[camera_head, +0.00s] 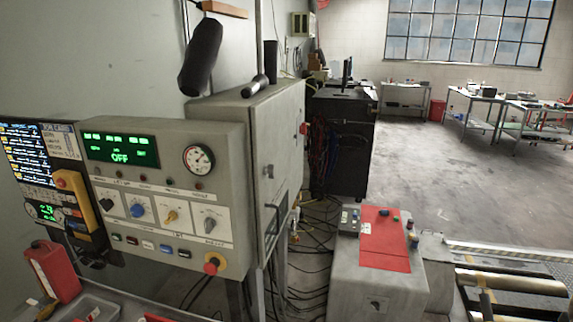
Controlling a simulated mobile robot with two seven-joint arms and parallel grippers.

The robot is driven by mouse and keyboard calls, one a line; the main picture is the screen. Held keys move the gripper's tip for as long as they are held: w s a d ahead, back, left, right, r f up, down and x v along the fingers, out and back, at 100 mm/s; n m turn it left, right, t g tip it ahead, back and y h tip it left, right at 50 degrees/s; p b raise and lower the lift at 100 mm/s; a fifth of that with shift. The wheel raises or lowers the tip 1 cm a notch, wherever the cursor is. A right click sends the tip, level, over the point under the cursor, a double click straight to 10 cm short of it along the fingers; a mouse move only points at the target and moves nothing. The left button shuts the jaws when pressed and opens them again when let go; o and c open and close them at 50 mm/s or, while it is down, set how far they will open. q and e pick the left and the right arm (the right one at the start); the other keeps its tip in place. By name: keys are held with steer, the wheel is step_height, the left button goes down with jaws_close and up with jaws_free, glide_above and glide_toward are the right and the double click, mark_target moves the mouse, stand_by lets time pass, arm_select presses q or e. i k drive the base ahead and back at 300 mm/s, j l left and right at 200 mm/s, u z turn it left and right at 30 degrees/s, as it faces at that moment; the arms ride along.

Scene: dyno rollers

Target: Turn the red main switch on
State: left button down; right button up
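A small red switch (304,128) sticks out from the right side of the tall grey cabinet (285,150), near its upper part. It is seen edge-on and small, so I cannot tell its position. The grey control panel (165,200) stands to the left of the cabinet. A red mushroom button (214,263) on a yellow base sits at the panel's lower right. Neither of my grippers is in view.
A low grey console (380,285) with a red top stands right of the cabinet, beside metal rollers (515,285). Cables (310,245) lie on the floor between them. A dark cylinder (201,58) hangs above the panel. Open floor (440,180) extends behind.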

mark_target(303, 128)
steer(key=i+l+u, duration=0.1)
steer(key=u, duration=0.55)
steer(key=i+l+u, duration=0.15)
steer(key=u, duration=0.15)
steer(key=i+l+u, duration=0.1)
steer(key=l+u, duration=0.2)
steer(key=l, duration=0.15)
steer(key=i+l+u, duration=0.1)
steer(key=l+u, duration=0.15)
steer(key=i+l+u, duration=0.15)
steer(key=l, duration=0.4)
steer(key=l+u, duration=0.15)
steer(key=l, duration=0.45)
steer(key=i+l, duration=0.1)
steer(key=l, duration=0.45)
steer(key=i+l, duration=0.1)
steer(key=l, duration=0.45)
steer(key=u, duration=0.05)
